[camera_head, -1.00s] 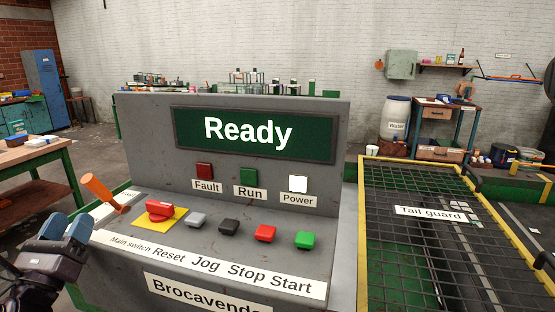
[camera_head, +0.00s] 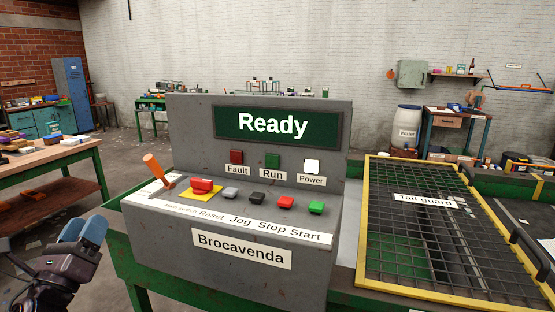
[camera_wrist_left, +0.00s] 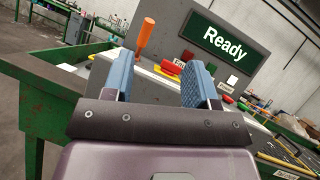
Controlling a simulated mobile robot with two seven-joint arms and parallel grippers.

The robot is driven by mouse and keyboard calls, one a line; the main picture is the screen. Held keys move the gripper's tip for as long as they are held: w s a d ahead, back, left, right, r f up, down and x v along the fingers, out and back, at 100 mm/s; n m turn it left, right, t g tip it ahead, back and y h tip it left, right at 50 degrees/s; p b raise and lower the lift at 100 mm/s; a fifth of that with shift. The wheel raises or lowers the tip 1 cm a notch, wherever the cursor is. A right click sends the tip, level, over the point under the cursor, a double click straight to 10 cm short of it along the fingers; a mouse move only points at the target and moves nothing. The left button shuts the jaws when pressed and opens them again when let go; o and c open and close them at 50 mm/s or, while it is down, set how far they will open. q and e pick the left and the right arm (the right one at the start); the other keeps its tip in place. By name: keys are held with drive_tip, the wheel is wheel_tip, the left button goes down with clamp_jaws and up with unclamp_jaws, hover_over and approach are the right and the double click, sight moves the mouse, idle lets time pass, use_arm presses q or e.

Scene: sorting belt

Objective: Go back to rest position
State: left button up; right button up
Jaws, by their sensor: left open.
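My left gripper (camera_head: 84,230) is at the lower left of the head view, left of the grey control console (camera_head: 175,125) and apart from it. In the left wrist view its two blue fingers (camera_wrist_left: 160,82) stand wide apart with nothing held between them. The console's display (camera_head: 272,123) reads "Ready". Grey, black, red and green buttons follow to the right. The white Power lamp (camera_head: 312,166) is lit. My right gripper is out of view.
The tail guard (camera_head: 368,240), a mesh with a yellow frame, lies right of the console. A green bench frame (camera_head: 118,245) carries the console. A wooden table (camera_head: 45,158) stands at the left.

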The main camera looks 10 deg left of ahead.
use_arm(q)
drive_tip(key=w+d+f+n+g, duration=0.1)
drive_tip(key=d+f+n+g, duration=0.15)
drive_tip(key=f+n, duration=0.75)
drive_tip(key=d+f+n+g, duration=0.2)
drive_tip(key=f+n+g, duration=0.2)
drive_tip(key=f+n, duration=0.55)
drive_tip(key=s+d+f+n+g+h, duration=0.1)
drive_tip(key=s+d+f+n+g, duration=0.2)
drive_tip(key=s+d+f+n, duration=0.2)
drive_tip(key=s+d+f+n+g+h, duration=0.2)
drive_tip(key=s+d+f, duration=0.7)
drive_tip(key=f, duration=0.5)
drive_tip(key=s+n+g, duration=0.1)
drive_tip(key=n, duration=0.1)
drive_tip(key=shift+s+n+h, duration=0.3)
drive_tip(key=shift+s+n, duration=0.05)
drive_tip(key=shift+s, duration=0.05)
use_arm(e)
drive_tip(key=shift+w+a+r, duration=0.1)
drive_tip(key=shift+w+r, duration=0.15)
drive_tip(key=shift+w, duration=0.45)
use_arm(q)
drive_tip(key=shift+a, duration=0.1)
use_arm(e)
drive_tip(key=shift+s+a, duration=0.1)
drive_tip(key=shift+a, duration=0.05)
